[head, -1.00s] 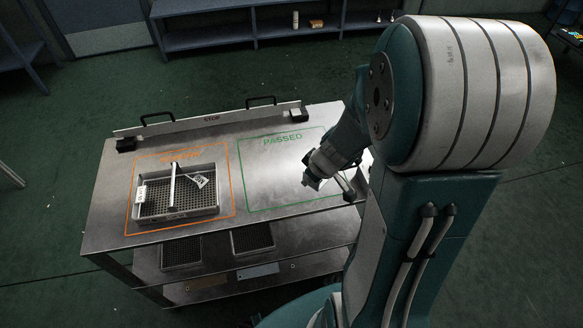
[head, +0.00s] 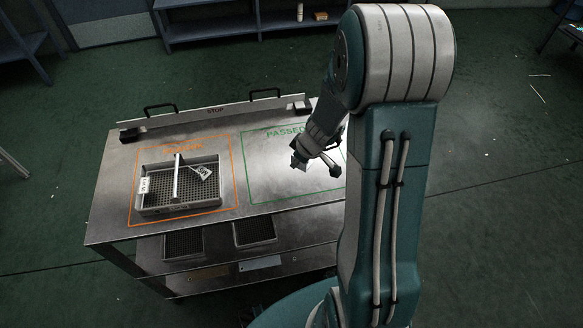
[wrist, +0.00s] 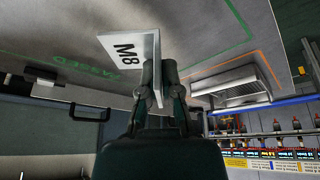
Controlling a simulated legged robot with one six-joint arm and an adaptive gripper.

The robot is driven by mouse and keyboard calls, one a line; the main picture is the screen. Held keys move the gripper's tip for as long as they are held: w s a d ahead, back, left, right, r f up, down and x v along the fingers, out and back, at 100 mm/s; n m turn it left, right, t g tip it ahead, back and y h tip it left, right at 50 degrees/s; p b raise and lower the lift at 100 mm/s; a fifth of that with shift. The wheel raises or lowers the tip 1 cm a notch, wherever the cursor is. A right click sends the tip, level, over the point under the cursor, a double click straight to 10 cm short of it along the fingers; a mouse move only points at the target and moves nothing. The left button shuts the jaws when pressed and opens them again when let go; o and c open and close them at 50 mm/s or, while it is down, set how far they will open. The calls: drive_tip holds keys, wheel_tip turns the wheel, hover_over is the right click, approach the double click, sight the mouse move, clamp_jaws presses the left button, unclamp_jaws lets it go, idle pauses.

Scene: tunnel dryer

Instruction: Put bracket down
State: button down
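A pale bracket (wrist: 150,58) with an "M8" plate sits between the fingers of my gripper (wrist: 160,85) in the wrist view. The fingers are closed on it. In the head view my gripper (head: 312,160) is above the green-outlined PASSED area (head: 268,180) of the metal cart top. A small light part of the bracket (head: 299,161) shows at its tip. I cannot tell the exact gap between bracket and surface. The PASSED area looks bare apart from what my arm hides on its right side.
A grey mesh tray (head: 180,209) stands in the orange-outlined area at left, with a bar across it and pale labelled pieces inside. A raised STOP rail (head: 215,112) runs along the cart's back edge. Lower shelves (head: 215,262) hold more trays.

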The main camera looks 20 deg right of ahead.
sight(289, 172)
drive_tip(key=w+f, duration=0.2)
drive_tip(key=f, duration=0.1)
drive_tip(key=shift+w+a+f, duration=0.1)
drive_tip(key=shift+w+f, duration=0.05)
drive_tip(key=shift+w, duration=0.2)
drive_tip(key=shift+w+f, duration=0.15)
drive_tip(key=shift+f, duration=1.5)
drive_tip(key=shift+f, duration=0.1)
drive_tip(key=c, duration=0.8)
unclamp_jaws()
